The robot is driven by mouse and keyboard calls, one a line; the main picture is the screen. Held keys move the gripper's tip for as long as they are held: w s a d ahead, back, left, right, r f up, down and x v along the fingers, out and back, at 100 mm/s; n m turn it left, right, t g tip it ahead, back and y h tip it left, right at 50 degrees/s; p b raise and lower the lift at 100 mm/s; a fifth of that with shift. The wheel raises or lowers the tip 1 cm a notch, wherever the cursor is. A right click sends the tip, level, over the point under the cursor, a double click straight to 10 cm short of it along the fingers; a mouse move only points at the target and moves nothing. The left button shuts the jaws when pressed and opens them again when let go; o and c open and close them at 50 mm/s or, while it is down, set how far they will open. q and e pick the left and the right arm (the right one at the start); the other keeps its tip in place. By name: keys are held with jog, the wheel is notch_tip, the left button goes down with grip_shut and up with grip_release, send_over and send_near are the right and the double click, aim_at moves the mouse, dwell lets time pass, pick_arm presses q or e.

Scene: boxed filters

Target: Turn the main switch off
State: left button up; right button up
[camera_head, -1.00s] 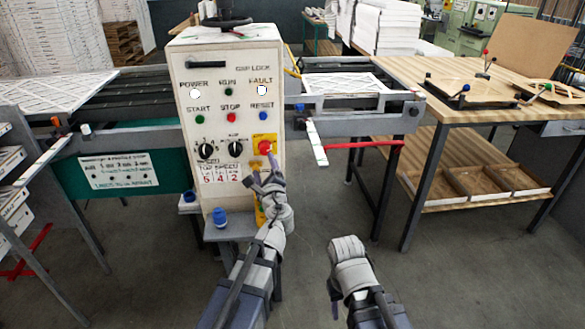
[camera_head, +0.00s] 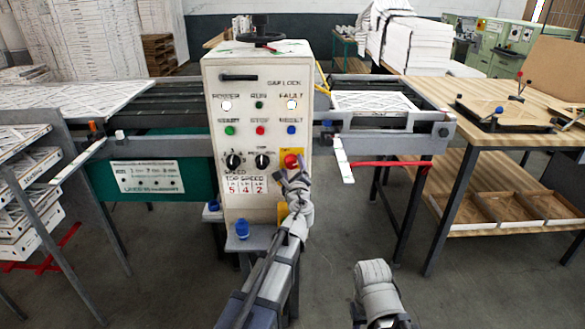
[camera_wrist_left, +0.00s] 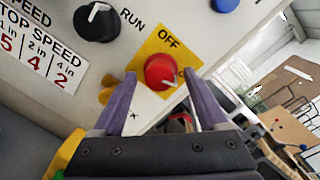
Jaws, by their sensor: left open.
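The main switch is a red round knob (camera_head: 291,161) on a yellow plate on the front of the white control cabinet (camera_head: 240,190). In the left wrist view the red knob (camera_wrist_left: 161,70) carries a pale pointer mark aimed to the lower right. The word OFF stands above it on the yellow plate (camera_wrist_left: 165,42), and RUN is printed to the left. My left gripper (camera_head: 293,178) is just below the knob in the head view. In the wrist view its open purple fingers (camera_wrist_left: 159,76) flank the knob; contact cannot be told. My right arm shows at the bottom, its fingers hidden.
Two black dials (camera_head: 233,161) sit left of the switch, with coloured buttons and lamps above. A blue knob (camera_head: 242,229) stands on a ledge below. A conveyor rail (camera_head: 390,143) and a wooden table (camera_head: 470,90) are to the right. The floor between is clear.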

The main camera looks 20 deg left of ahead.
pick_arm(q)
jog(key=shift+w, duration=0.1)
grip_shut()
dwell(0.6)
